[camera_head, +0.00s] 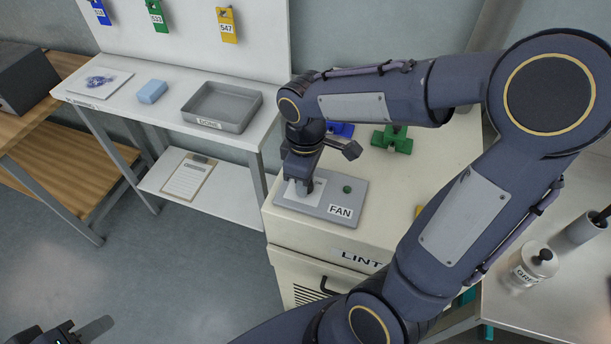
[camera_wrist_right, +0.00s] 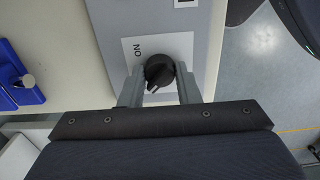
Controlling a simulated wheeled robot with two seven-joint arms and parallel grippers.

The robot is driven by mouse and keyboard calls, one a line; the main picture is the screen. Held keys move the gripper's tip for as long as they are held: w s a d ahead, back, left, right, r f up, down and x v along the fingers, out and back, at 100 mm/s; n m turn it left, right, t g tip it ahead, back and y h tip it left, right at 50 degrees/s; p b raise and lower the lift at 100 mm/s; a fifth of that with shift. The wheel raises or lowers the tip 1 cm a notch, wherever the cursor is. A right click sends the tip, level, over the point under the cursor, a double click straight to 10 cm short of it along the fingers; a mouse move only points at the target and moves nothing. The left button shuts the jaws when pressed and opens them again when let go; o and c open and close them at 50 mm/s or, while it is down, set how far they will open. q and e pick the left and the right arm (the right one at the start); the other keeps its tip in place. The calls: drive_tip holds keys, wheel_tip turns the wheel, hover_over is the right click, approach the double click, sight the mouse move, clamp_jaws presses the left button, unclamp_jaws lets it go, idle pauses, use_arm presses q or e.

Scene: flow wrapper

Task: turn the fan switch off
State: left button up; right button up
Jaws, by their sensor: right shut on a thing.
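The fan switch is a round black knob (camera_wrist_right: 158,70) on a white plate with "ON" printed beside it. Its white pointer mark faces down-left in the right wrist view, not at "ON". The grey panel (camera_head: 318,208) labelled FAN carries it on top of the cream cabinet. My right gripper (camera_head: 302,188) points down over the panel; its fingers (camera_wrist_right: 160,88) are shut on the knob, one on each side. In the head view the gripper hides the knob. A small green lamp or button (camera_head: 347,189) sits beside it. My left gripper (camera_head: 82,330) is partly in view, away from the panel.
The cream cabinet (camera_head: 395,215) has blue and green blocks (camera_head: 392,139) behind the panel. A white bench with a grey tray (camera_head: 222,107) and blue sponge (camera_head: 152,92) stands left. A bottle (camera_head: 532,268) stands on the right-hand table.

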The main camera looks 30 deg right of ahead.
idle(0.5)
drive_tip(key=o, duration=1)
drive_tip(key=shift+c, duration=0.2)
drive_tip(key=shift+r, duration=0.1)
wheel_tip(320, 180, up, 8)
drive_tip(key=shift+f, duration=0.2)
drive_tip(key=shift+s, duration=0.1)
